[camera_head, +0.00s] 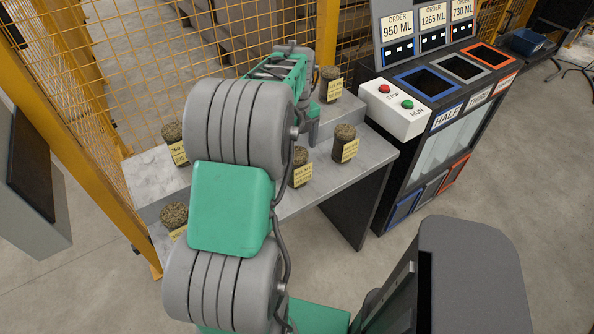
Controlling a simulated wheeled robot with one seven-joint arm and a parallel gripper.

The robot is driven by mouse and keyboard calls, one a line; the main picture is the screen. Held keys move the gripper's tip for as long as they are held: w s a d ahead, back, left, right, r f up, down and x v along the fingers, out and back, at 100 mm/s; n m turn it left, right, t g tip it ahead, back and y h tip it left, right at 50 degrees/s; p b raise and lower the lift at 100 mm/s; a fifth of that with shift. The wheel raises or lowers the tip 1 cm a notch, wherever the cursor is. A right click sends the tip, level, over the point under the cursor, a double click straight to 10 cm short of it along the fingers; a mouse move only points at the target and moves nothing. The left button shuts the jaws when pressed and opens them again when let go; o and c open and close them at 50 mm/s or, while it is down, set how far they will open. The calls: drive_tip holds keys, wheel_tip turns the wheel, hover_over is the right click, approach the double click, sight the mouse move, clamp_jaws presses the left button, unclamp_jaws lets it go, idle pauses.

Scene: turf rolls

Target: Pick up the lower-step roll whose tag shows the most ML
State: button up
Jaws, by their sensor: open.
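Three dark turf rolls with yellow tags show on the lower grey step (368,160). One roll (174,216) is at the left, partly behind my arm. A second roll (300,157) is in the middle, its left edge close to my arm. A third roll (345,138) stands upright at the right. The tag writing is too small to read, so I cannot tell which shows the most ML. My gripper (313,133) is open, above the steps between the middle and right rolls; its fingers are partly hidden by my arm.
The upper step holds a roll (172,137) at the left and another roll (329,78) at the right. A panel (398,108) with red and green buttons is right of the steps, beside a black bin cabinet (440,140). A yellow mesh fence (140,60) stands behind.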

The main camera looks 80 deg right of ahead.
drive_tip(key=f, duration=0.4)
drive_tip(key=f+p, duration=0.1)
drive_tip(key=f, duration=0.1)
drive_tip(key=shift+s+a+f, duration=0.2)
drive_tip(key=shift+a+f, duration=0.05)
drive_tip(key=shift+f, duration=0.05)
drive_tip(key=shift+r, duration=0.1)
clamp_jaws()
idle(0.4)
